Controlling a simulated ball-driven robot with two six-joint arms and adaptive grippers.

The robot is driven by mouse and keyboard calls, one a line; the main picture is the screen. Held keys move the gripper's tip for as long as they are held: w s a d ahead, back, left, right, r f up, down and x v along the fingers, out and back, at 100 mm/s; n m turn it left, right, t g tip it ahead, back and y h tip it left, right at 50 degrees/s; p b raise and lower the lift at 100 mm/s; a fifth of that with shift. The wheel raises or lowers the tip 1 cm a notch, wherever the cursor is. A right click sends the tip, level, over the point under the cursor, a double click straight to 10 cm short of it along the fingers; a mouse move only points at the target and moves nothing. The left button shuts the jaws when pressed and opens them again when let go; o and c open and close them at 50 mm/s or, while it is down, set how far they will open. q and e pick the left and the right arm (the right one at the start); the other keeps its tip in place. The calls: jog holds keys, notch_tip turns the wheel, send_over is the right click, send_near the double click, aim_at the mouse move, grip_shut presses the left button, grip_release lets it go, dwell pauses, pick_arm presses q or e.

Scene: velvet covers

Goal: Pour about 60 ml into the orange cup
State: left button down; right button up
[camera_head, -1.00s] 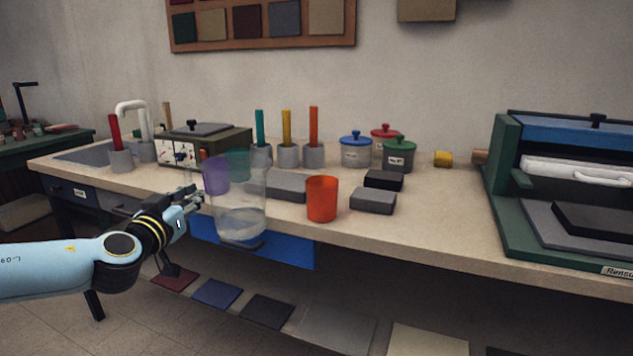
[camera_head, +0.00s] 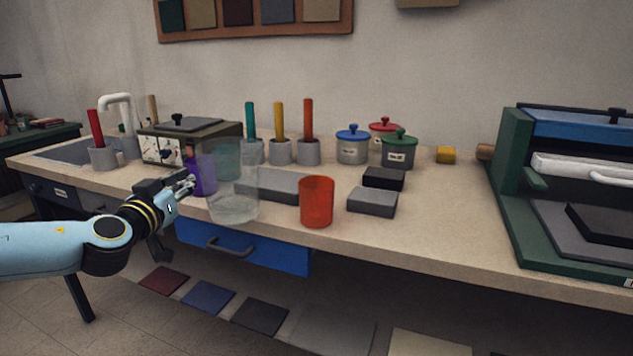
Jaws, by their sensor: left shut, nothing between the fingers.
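The orange cup (camera_head: 316,203) stands upright on the counter near its front edge. A clear, see-through vessel (camera_head: 233,207) is upright to its left, apart from it, at the counter's front edge. I cannot tell whether its base touches the counter, and the liquid level in it is hard to make out. My left gripper (camera_head: 188,184) is shut, with its fingertips at the left side of the clear vessel; I see nothing between them. A purple cup (camera_head: 203,176) and a teal one show behind, partly through the clear wall. My right gripper is not in view.
Grey blocks (camera_head: 373,202) lie behind and right of the orange cup. Lidded pots (camera_head: 353,147) and upright coloured handles (camera_head: 279,122) stand further back. A green press (camera_head: 515,165) is at the right. The counter between blocks and press is clear.

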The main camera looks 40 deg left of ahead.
aim_at(196, 150)
pick_arm(q)
jog(key=shift+r+p, duration=0.3)
jog(key=w+d+r+m+p, duration=0.1)
jog(key=r+m+p, duration=0.1)
jog(key=w+d+r+m+p, duration=0.1)
jog(key=r+m+p, duration=0.1)
jog(key=d+r+m+p, duration=0.2)
jog(key=shift+w+r+m+g, duration=0.3)
jog(key=shift+w+r+m, duration=0.1)
jog(key=w+d+r+m+p, duration=0.2)
jog(key=r+m+p, duration=0.1)
jog(key=p, duration=0.4)
jog(key=w+d+r+m+g+p, duration=0.1)
jog(key=w+d+r+m+p, duration=0.1)
jog(key=r+p, duration=0.4)
jog(key=shift+d+r+m+p, duration=0.25)
jog(key=shift+d+m+p, duration=0.55)
jog(key=shift+m, duration=0.2)
jog(key=shift+w+d+r+p, duration=0.2)
jog(key=shift+w+d+p, duration=0.05)
jog(key=shift+d+p, duration=0.1)
dwell(1.6)
